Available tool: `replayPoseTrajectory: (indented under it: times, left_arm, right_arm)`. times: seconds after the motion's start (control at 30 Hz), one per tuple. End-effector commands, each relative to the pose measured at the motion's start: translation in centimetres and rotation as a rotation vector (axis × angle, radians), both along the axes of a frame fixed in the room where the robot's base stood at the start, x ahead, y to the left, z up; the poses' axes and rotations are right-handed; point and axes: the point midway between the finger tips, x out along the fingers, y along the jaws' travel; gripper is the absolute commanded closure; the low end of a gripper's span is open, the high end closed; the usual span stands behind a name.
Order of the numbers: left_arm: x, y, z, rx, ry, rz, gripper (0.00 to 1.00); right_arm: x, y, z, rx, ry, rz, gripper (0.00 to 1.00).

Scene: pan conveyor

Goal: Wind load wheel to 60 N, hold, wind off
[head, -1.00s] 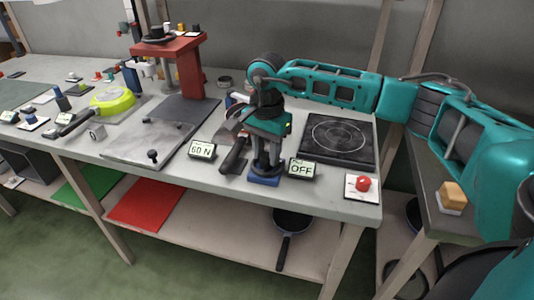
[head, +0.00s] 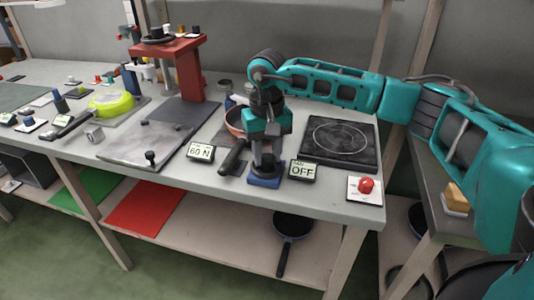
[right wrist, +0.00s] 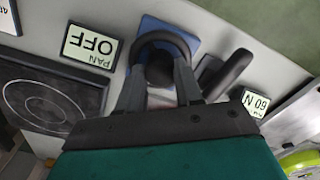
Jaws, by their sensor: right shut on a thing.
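The load wheel is a dark ring (right wrist: 165,36) on a blue base (head: 264,182) at the front of the bench. My right gripper (head: 265,168) points down over it, shut on the wheel's dark knob (right wrist: 160,70) between its fingers in the right wrist view. The gripper hides much of the wheel in the head view. The load display (head: 200,152) left of the wheel reads 60 N. The pan display (head: 302,170) right of it reads OFF. My left gripper is not in view.
A pan (head: 236,122) with a dark handle lies just left of my gripper. A black hotplate (head: 340,142) and a red button (head: 366,185) are to the right. A red press stand (head: 190,72) stands behind left. A grey plate (head: 130,150) lies front left.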

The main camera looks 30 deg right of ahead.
Motion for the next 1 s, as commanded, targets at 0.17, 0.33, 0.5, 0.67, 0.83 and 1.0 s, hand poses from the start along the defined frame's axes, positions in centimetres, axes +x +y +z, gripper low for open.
replayPoseTrajectory:
  times: [0.17,0.33,0.5,0.67,0.83,1.0]
  left_arm:
    - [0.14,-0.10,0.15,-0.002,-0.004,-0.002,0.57]
    - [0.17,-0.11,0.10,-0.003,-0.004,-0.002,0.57]
    - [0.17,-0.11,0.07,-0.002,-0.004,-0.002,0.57]
    - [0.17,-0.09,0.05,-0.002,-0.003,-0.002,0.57]
    - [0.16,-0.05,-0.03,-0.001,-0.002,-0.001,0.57]
    - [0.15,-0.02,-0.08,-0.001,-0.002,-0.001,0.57]
  right_arm:
    - [0.06,0.01,0.13,0.001,-0.004,0.083,0.95]
    - [0.04,0.01,0.14,0.000,-0.003,0.125,0.95]
    - [0.04,0.01,0.15,0.000,-0.002,0.142,0.95]
    - [0.04,0.00,0.15,0.000,-0.002,0.143,0.95]
    - [0.04,0.00,0.14,0.000,-0.002,0.142,0.95]
    - [0.03,-0.01,0.10,-0.001,-0.002,0.142,0.51]
